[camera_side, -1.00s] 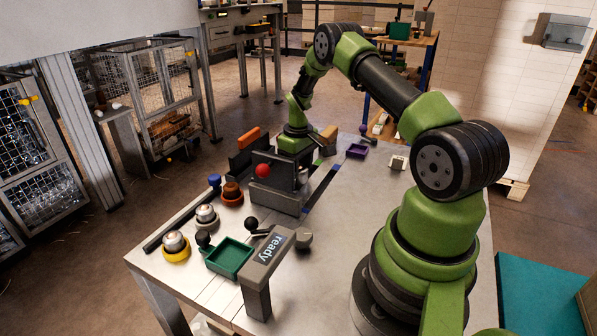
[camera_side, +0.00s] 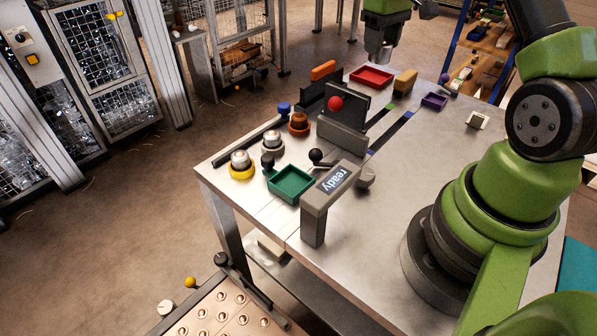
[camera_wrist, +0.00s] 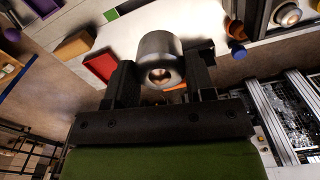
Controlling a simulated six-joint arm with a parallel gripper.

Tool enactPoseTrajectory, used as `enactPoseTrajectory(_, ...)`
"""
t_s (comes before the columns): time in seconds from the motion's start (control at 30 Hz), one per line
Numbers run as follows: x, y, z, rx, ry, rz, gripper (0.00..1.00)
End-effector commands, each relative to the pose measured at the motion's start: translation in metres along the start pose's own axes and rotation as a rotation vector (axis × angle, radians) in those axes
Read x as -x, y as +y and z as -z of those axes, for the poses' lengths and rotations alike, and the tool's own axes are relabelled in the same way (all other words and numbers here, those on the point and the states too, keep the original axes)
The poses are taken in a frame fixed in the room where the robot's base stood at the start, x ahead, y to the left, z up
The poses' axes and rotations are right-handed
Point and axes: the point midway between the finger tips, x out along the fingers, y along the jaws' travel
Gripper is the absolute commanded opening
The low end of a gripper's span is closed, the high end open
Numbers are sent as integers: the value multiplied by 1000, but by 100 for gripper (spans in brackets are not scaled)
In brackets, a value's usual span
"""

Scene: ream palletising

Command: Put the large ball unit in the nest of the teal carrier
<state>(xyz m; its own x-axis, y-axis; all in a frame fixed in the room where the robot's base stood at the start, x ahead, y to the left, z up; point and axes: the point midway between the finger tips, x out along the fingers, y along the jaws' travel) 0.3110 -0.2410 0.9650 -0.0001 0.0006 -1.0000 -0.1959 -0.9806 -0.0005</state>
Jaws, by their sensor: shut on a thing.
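My gripper (camera_wrist: 160,85) is shut on a silver cylindrical ball unit, seemingly the large ball unit (camera_wrist: 157,58), with a round ball showing in its end face. In the side view my gripper (camera_side: 379,52) hangs at the table's far end, above and behind the red tray (camera_side: 371,77). An empty green-teal tray (camera_side: 290,185) stands at the near left of the table; I cannot tell for sure whether it is the teal carrier. No nest can be made out in it.
Ball units on yellow (camera_side: 241,164), grey (camera_side: 272,144) and orange (camera_side: 299,123) bases stand along the left edge. The right middle is mostly clear.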

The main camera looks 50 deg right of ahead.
Motion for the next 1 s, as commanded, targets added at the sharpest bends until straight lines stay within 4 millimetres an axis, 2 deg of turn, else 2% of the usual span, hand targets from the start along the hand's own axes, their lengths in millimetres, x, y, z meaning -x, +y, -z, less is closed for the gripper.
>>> enactPoseTrajectory(0.03,6,-3,1,13,3,-2,14)
enactPoseTrajectory(0.27,4,-52,9,248,-1,-1,14)
enactPoseTrajectory(0.37,5,-80,11,387,-1,-2,14)
enactPoseTrajectory(0.47,5,-117,9,570,-2,-1,14)
enactPoseTrajectory(0.6,5,-181,-4,903,-2,-2,14)
enactPoseTrajectory(0.7,5,-220,-20,1127,-1,-2,14)
enactPoseTrajectory(0.8,4,-246,-34,1295,0,-3,14)
enactPoseTrajectory(1.0,3,-279,-58,1521,1,-2,14)
